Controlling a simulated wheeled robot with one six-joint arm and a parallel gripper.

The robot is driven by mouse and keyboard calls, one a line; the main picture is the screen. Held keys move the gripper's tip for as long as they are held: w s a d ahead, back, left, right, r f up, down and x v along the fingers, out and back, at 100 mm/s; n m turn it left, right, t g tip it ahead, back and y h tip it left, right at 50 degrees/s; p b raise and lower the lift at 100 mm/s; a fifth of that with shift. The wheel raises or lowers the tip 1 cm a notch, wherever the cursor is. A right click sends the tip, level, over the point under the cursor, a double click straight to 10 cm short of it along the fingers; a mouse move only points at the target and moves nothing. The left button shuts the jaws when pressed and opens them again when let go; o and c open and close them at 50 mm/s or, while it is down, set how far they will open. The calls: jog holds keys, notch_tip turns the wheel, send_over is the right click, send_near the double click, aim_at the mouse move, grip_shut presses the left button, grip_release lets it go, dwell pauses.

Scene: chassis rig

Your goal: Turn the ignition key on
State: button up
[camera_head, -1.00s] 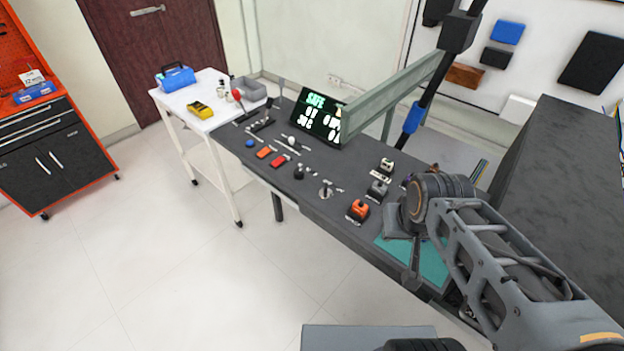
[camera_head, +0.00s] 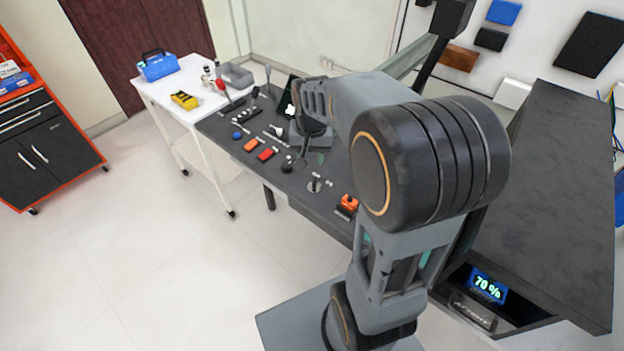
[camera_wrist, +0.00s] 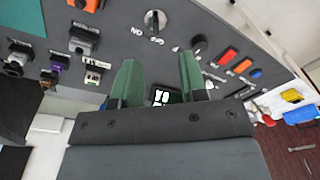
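The ignition key switch (camera_head: 316,184) is a pale round plate with a dark grip standing on the dark console (camera_head: 225,126). It also shows in the wrist view (camera_wrist: 154,21), at the top middle, with ON and OFF lettering beside it. I cannot tell which mark the key points to. My gripper (camera_head: 302,163) hangs over the console, up and left of the key in the head view, near a black knob (camera_head: 287,165). In the wrist view, my gripper's two green fingers (camera_wrist: 158,60) are apart with nothing between them, and the key lies beyond their tips.
A red switch (camera_head: 266,155), an orange switch (camera_head: 252,146) and a blue button (camera_head: 237,135) line the console. An orange-topped part (camera_head: 347,205) is right of the key. A lit screen (camera_wrist: 163,97) shows between my fingers. A white cart (camera_head: 215,130) stands at left.

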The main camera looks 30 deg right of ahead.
aim_at(314, 182)
jog(key=shift+m+g, duration=0.5)
jog(key=shift+m, duration=0.3)
jog(key=w+d+f, duration=0.1)
jog(key=f, duration=0.4)
jog(key=w+d+f, duration=0.1)
jog(key=f, duration=0.5)
jog(key=w+d+f, duration=0.1)
jog(key=f, duration=0.4)
jog(key=shift+w+f+p, duration=0.15)
jog(key=shift+w+p, duration=0.15)
jog(key=shift+p, duration=0.05)
grip_shut()
